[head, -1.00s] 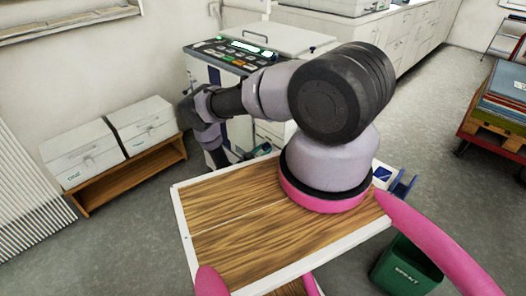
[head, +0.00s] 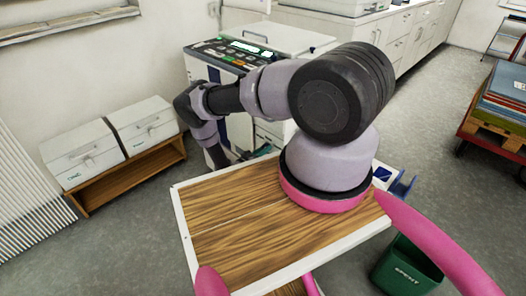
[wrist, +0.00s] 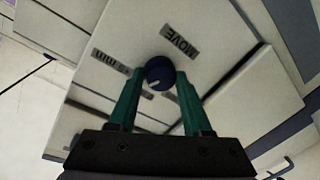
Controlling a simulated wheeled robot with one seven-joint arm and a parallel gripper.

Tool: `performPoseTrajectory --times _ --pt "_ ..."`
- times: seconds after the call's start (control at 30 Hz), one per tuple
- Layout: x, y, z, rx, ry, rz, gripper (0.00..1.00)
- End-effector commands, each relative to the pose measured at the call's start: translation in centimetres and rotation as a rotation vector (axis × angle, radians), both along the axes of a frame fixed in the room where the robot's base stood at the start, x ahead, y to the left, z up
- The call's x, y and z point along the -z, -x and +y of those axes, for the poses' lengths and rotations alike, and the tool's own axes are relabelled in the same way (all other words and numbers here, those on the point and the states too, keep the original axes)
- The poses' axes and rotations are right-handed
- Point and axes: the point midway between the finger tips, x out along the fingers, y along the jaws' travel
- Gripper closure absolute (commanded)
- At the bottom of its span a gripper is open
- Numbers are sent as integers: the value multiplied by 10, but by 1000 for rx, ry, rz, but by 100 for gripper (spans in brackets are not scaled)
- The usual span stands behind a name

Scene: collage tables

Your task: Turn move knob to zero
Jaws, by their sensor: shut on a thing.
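The move knob (wrist: 159,76) is a round dark blue knob with a light pointer mark, in the wrist view on a pale panel. A dark label reading MOVE (wrist: 179,42) is beside it. My gripper (wrist: 158,82) has its two green fingers on either side of the knob and is shut on it. In the wrist view the pointer mark points toward the lower left of the picture.
The machine (head: 197,66) with a dark button panel (head: 228,53) stands behind my arm. A low wooden bench (head: 135,176) with two grey boxes is at left. A green bin (head: 405,268) stands at lower right. Grey floor lies open between bench and machine.

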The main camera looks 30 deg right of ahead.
Motion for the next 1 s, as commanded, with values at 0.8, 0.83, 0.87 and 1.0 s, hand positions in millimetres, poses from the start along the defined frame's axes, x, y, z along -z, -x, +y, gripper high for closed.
performPoseTrajectory --times 0.8,0.83,0.87,1.0 --pt "-1 -2 2 -1 172 483 100" --pt "-1 -2 2 -2 175 489 100" --pt "-1 -2 2 -1 176 494 100" --pt "-1 -2 2 -1 180 503 100"
